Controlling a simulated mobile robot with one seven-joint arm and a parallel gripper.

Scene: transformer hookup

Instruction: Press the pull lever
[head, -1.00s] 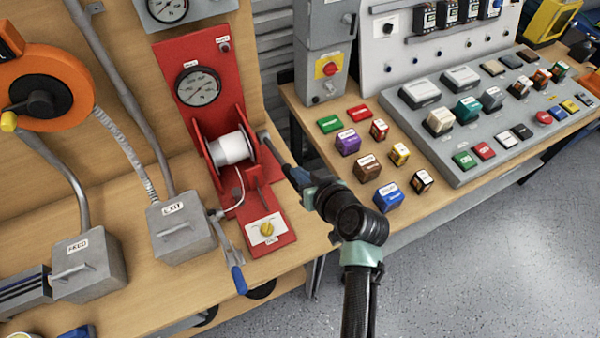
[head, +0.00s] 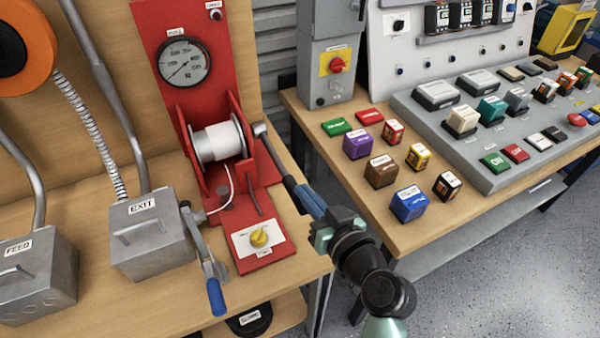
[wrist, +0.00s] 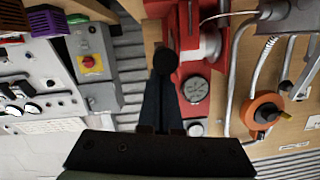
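The pull lever (head: 273,154) is a grey rod with a dark grip, on the right side of the red puller stand (head: 190,95). It slopes down toward the front right from a round pivot. My gripper (head: 303,198) is at the lower end of the grip, its blue fingers close together. In the wrist view the fingertips of my gripper (wrist: 165,82) meet at a round black end, apparently that of the pull lever (wrist: 166,62). I see no gap between the fingers. Whether they touch or only overlap the grip is unclear.
A white spool (head: 218,142), a gauge (head: 184,62) and a yellow knob (head: 259,238) are on the red stand. The EXIT box (head: 152,240) and a blue-handled lever (head: 216,297) are left. Several coloured blocks and a grey control panel (head: 450,150) fill the right bench.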

